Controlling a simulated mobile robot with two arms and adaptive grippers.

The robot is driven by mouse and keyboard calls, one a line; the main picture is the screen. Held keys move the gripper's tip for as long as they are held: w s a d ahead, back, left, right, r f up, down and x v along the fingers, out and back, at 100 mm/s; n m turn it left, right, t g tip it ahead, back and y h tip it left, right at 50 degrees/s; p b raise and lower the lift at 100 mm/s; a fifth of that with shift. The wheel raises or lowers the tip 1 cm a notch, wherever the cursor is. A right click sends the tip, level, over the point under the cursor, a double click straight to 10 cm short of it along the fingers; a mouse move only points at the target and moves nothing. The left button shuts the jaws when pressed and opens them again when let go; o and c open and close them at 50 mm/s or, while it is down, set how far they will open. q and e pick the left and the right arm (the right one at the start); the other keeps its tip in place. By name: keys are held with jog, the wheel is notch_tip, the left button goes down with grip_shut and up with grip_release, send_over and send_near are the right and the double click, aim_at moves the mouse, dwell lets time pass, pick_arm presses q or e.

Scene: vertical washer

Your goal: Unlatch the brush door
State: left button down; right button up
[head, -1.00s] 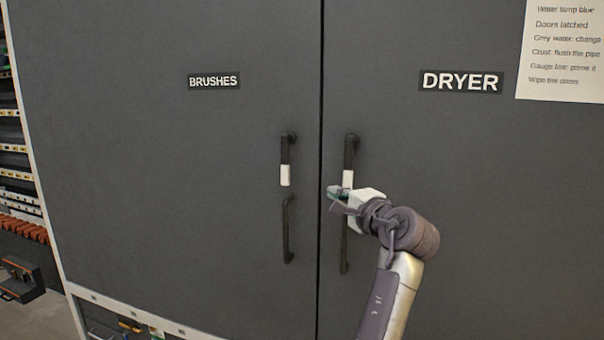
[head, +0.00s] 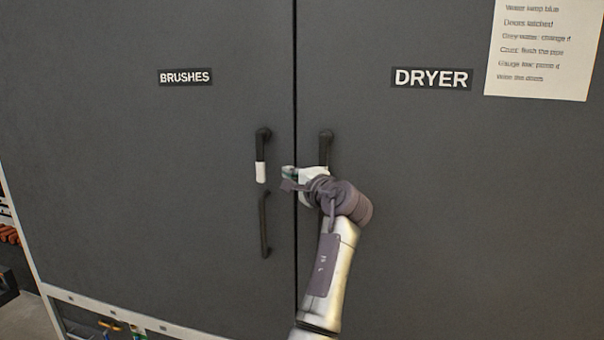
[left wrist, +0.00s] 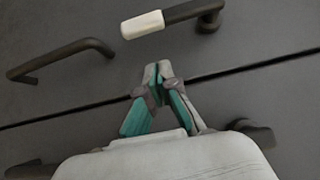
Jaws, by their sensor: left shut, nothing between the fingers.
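The brush door (head: 150,170) is the left grey door, labelled BRUSHES, and looks shut. Its latch (head: 261,172) hangs straight down, a dark lever with a white end. A dark pull handle (head: 265,225) sits below it. My left gripper (head: 287,178) is shut and empty, near the seam between the doors, right of the white end and apart from it. In the left wrist view the gripper tips (left wrist: 157,68) are close to the seam. The white latch end (left wrist: 143,24) lies beyond the tips, with the pull handle (left wrist: 60,58) to the left. My right gripper is not in view.
The dryer door (head: 440,200) on the right has a similar dark latch (head: 326,145), its lower part hidden by my gripper and arm. A white notice (head: 545,45) hangs at upper right. The brush door surface left of its latch is clear.

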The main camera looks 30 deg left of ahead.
aim_at(262, 154)
pick_arm(q)
jog(key=a+p, duration=0.1)
jog(key=a, duration=0.2)
jog(key=shift+a, duration=0.4)
jog(key=shift+s+a+p, duration=0.2)
jog(key=shift+a+p, duration=0.15)
jog(key=shift+a, duration=0.2)
jog(key=shift+f, duration=0.1)
